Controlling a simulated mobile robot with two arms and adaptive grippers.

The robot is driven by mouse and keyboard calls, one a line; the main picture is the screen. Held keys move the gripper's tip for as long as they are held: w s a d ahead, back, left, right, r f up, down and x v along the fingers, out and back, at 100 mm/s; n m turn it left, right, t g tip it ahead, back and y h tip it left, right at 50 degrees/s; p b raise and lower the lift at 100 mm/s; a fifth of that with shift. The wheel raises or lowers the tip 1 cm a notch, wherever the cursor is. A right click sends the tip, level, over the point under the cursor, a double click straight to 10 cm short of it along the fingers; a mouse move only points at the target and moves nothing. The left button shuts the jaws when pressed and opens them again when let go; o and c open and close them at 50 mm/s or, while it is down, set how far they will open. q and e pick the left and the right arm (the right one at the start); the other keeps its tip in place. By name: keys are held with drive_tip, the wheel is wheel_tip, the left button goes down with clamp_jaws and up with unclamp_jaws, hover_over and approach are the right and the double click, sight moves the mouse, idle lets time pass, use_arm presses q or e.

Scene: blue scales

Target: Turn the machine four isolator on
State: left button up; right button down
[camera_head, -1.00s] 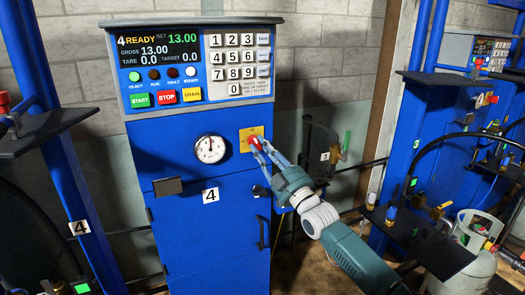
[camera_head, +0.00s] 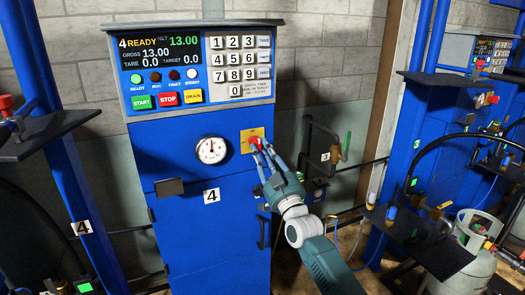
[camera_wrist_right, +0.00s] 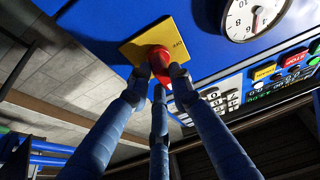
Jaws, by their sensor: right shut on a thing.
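The machine four cabinet (camera_head: 215,245) is blue, with a white "4" label (camera_head: 211,196) on its front. Its isolator is a red knob (camera_head: 257,142) on a yellow plate (camera_head: 246,134), right of the round gauge. My right gripper (camera_head: 262,147) reaches it from the lower right and is shut on the knob. In the right wrist view the fingers close around the red knob (camera_wrist_right: 159,60), in front of the yellow plate (camera_wrist_right: 185,35). The knob's exact angle is partly hidden by the fingers. My left gripper is not in view.
The control panel (camera_head: 205,65) above shows "4 READY" and a green lamp is lit. A round gauge (camera_head: 211,150) and a dark bracket (camera_head: 169,187) are on the cabinet front. Machine 3 (camera_head: 410,150) and a gas cylinder (camera_head: 470,245) stand at the right.

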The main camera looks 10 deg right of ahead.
drive_tip(key=c, duration=1.5)
unclamp_jaws()
drive_tip(key=shift+c, duration=0.2)
drive_tip(key=v, duration=1.2)
